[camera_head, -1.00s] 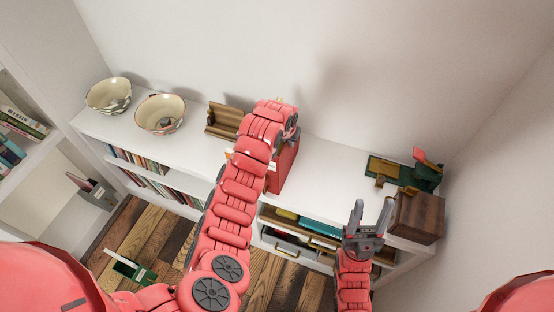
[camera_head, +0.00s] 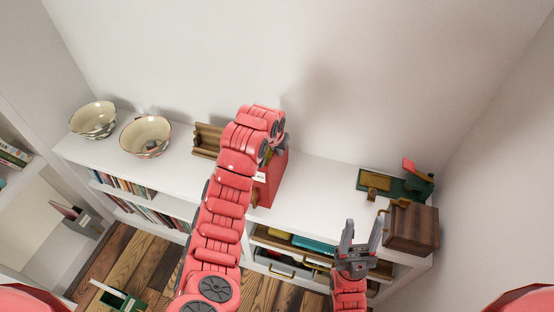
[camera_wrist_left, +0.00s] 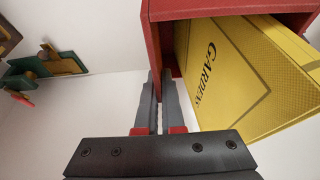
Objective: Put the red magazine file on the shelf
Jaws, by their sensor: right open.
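The red magazine file (camera_head: 268,190) stands upright at the white shelf unit's top (camera_head: 318,193), partly hidden behind my left arm. Whether its base rests on that top is not clear. The left wrist view shows its red edge (camera_wrist_left: 225,10) close up, with a yellow book lettered "GARDEN…" (camera_wrist_left: 225,75) inside. My left gripper (camera_wrist_left: 159,78) has its two fingers close together on either side of the file's thin wall. In the head view its fingers are mostly hidden. My right gripper (camera_head: 362,232) is open and empty, in front of the shelf unit's right part.
Two patterned bowls (camera_head: 93,120) (camera_head: 146,137) stand at the left of the top. A wooden holder (camera_head: 207,140) is just left of the file. A green stand (camera_head: 400,186) and a brown wooden box (camera_head: 412,228) are at the right. Clear top lies between file and stand.

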